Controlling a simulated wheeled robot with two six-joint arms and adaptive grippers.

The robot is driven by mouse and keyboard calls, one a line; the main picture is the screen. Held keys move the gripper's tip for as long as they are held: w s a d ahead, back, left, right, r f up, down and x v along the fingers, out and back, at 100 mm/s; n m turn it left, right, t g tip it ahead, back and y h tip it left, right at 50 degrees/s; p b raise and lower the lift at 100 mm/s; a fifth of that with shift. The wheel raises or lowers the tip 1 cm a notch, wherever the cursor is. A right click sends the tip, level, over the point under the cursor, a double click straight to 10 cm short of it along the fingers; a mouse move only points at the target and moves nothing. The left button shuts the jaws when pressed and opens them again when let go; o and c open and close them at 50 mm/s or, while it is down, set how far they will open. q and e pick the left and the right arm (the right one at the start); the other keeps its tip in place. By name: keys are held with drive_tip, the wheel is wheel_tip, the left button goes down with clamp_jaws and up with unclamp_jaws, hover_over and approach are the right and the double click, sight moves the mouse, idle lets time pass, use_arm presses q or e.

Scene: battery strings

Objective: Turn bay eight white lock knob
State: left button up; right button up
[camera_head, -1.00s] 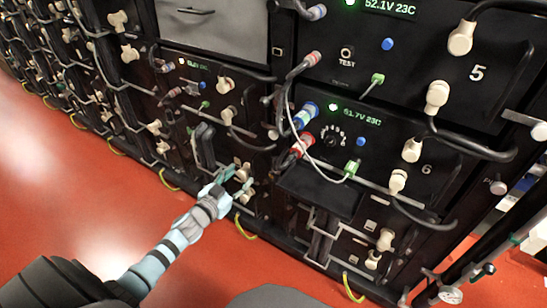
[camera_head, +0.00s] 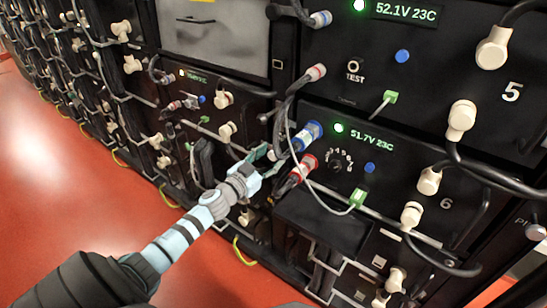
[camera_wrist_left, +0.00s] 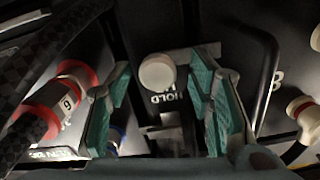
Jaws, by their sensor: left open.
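A round white lock knob (camera_wrist_left: 157,72) sits on a dark panel above the word HOLD in the left wrist view. My left gripper (camera_wrist_left: 159,85) is open, with one teal finger on each side of the knob. I see gaps between the fingers and the knob; nothing is gripped. An 8 (camera_wrist_left: 277,81) is marked on the panel to the right. In the head view my left gripper (camera_head: 264,158) reaches the rack front beside the red and blue connectors, and it hides the knob there. My right gripper is not in view.
A red-ringed connector (camera_wrist_left: 52,105) with a thick dark cable is close left of the gripper. A black handle (camera_wrist_left: 262,70) and a white plug (camera_wrist_left: 303,108) are at right. Bay 6 (camera_head: 445,204) has hanging cables. The red floor (camera_head: 75,190) is clear at left.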

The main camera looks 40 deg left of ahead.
use_arm(q)
drive_tip(key=shift+d, duration=0.1)
drive_tip(key=c, duration=0.5)
clamp_jaws()
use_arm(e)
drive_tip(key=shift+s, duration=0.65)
